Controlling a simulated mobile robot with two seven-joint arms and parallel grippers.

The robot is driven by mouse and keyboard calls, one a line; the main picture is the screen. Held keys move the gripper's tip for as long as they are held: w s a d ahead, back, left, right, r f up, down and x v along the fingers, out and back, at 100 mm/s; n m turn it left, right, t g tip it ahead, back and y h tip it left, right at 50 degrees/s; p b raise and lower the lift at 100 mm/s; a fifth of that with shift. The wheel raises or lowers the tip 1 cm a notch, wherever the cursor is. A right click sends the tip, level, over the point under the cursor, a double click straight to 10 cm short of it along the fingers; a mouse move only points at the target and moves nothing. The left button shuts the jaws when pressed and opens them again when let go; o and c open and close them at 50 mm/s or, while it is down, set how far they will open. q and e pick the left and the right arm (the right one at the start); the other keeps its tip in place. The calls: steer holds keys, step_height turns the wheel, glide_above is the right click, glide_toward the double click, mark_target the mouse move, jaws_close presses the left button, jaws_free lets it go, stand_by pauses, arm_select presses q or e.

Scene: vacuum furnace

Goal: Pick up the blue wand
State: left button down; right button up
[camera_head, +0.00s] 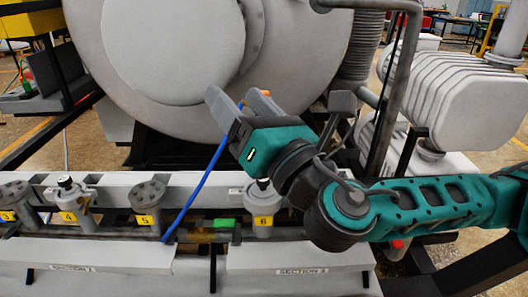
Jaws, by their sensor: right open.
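The blue wand (196,188) is a thin rod. It leans at a slant, its lower end near the front rail between the ports labelled 5 and 6. Its upper part goes out of sight behind my right gripper. My right gripper (239,100) comes in from the right with its jaws open and pointing up and left. The gripper overlaps the wand's upper part; I cannot tell whether they touch. Small orange bits show by the fingers; I cannot tell if they belong to the wand. My left gripper is not in view.
The round grey furnace vessel (165,50) stands just behind the gripper. A rail with numbered ports, such as port 5 (148,194) and port 6 (262,200), runs along the front. A pipe (403,65) and a ribbed grey unit (465,95) are at right.

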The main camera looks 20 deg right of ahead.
steer(key=s+d+f+g+h, duration=0.2)
steer(key=d+f+h, duration=0.4)
steer(key=f+h, duration=0.15)
steer(key=w+f, duration=0.1)
steer(key=w, duration=1.2)
steer(key=shift+f+g+p, duration=0.15)
steer(key=shift+g+p, duration=0.15)
steer(key=shift+p, duration=0.1)
steer(key=shift+w, duration=0.1)
jaws_close()
